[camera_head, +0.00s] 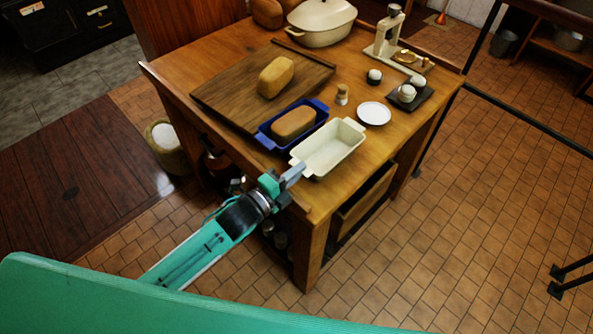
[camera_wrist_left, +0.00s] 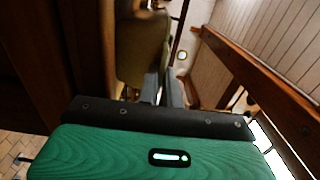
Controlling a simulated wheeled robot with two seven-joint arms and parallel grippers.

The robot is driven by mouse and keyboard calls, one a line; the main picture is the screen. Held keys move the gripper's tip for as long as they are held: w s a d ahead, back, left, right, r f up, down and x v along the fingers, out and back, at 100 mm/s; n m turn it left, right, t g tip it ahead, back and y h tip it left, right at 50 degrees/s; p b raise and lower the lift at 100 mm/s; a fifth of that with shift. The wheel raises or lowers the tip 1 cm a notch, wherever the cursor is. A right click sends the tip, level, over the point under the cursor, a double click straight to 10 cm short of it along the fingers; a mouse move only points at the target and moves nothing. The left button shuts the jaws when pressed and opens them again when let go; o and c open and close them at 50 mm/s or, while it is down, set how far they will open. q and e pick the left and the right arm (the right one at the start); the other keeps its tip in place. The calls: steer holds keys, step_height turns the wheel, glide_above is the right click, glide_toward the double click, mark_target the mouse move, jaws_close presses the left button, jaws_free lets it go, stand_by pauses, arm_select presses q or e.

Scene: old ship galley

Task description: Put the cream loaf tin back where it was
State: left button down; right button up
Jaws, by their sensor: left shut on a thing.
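The cream loaf tin (camera_head: 335,153) is empty and open side up at the near corner of the wooden table, right of the blue loaf tin (camera_head: 322,106). My left gripper (camera_head: 296,174) is shut on the cream tin's near end, by the handle. I cannot tell whether the tin touches the table or is held just above it. In the left wrist view, my gripper fingers (camera_wrist_left: 165,90) reach a shaded cream surface (camera_wrist_left: 140,50), which looks like the tin. My right gripper is not in view.
The blue tin holds a loaf (camera_head: 293,123). Behind it, a cutting board (camera_head: 225,95) bears another loaf (camera_head: 276,76). A white plate (camera_head: 374,114) and a small shaker (camera_head: 342,95) stand close behind the cream tin. Bare table top (camera_head: 390,140) shows right of the tin.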

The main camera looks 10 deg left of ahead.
arm_select(q)
steer(key=shift+f, duration=0.1)
steer(key=c, duration=1.6)
jaws_free()
steer(key=shift+s+a, duration=0.2)
steer(key=shift+b+v, duration=1.25)
steer(key=shift+v, duration=4.5)
